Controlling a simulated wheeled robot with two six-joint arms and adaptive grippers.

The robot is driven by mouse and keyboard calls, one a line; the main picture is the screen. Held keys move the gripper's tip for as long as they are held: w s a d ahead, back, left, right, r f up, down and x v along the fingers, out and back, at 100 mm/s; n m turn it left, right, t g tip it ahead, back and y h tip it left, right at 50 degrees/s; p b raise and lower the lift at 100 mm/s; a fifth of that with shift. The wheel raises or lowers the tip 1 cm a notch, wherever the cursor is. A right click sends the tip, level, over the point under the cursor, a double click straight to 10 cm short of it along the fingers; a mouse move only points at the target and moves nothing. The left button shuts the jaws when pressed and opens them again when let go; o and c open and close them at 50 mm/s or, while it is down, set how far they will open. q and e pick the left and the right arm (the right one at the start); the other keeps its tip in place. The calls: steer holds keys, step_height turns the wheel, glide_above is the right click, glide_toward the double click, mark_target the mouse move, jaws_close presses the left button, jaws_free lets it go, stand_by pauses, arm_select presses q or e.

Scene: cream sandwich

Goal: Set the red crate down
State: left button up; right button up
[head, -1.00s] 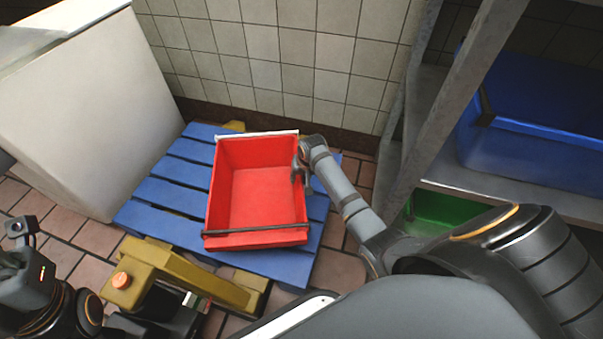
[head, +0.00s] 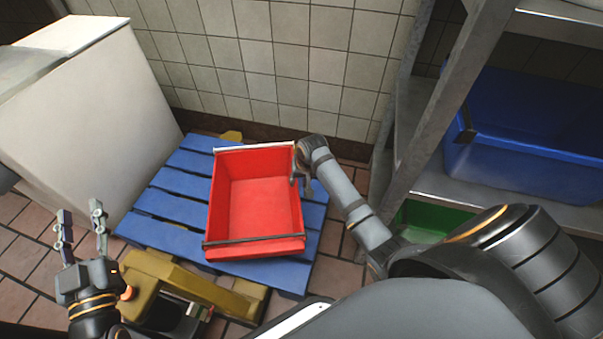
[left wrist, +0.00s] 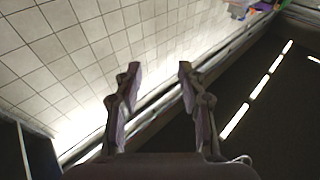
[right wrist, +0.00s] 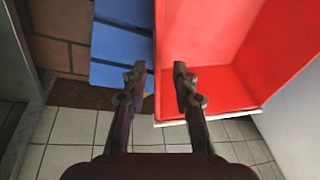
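The red crate (head: 258,200) is an open box and sits on the blue pallet (head: 168,205), tilted slightly in the picture. My right gripper (head: 303,180) is at the crate's right rim. In the right wrist view my right gripper (right wrist: 158,78) has its fingers apart, one over the blue slats and one over the crate's (right wrist: 205,40) red inside, with the crate's edge between them. My left gripper (head: 82,218) is open and empty, left of the pallet and well away from the crate. The left wrist view shows its parted fingers (left wrist: 160,75).
A yellow pallet-jack-like machine (head: 185,278) stands in front of the pallet. A white cabinet (head: 95,115) is at the left and a tiled wall (head: 270,70) behind. A metal rack (head: 440,130) at the right holds a blue crate (head: 530,135), with a green crate (head: 430,215) below.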

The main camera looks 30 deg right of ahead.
steer(key=p+v, duration=0.2)
steer(key=v, duration=0.3)
steer(key=s+a+f+t, duration=0.1)
steer(key=s+a+n+t, duration=0.1)
steer(key=s, duration=0.1)
steer(key=s+a+f+n+t, duration=0.1)
steer(key=s+a, duration=0.1)
steer(key=shift+s+f+y, duration=0.1)
steer(key=shift+f+y, duration=0.2)
steer(key=shift+f, duration=0.05)
arm_select(q)
steer(key=s+f+g, duration=0.2)
steer(key=f+g, duration=0.1)
steer(key=f, duration=0.3)
steer(key=s+f+g, duration=0.2)
steer(key=f+g, duration=0.1)
steer(key=f, duration=0.4)
steer(key=s+f+g, duration=0.2)
steer(key=f+g, duration=0.1)
steer(key=f, duration=0.4)
steer(key=shift+s+d+f+g, duration=0.25)
steer(key=shift+s+d+g, duration=0.1)
steer(key=shift+g, duration=0.05)
arm_select(e)
steer(key=s+a+r+n+t, duration=0.2)
steer(key=s+r+n+t, duration=0.1)
steer(key=s+r, duration=0.4)
steer(key=shift+s+a+t, duration=0.2)
steer(key=shift+a+t, duration=0.05)
steer(key=shift+t, duration=0.65)
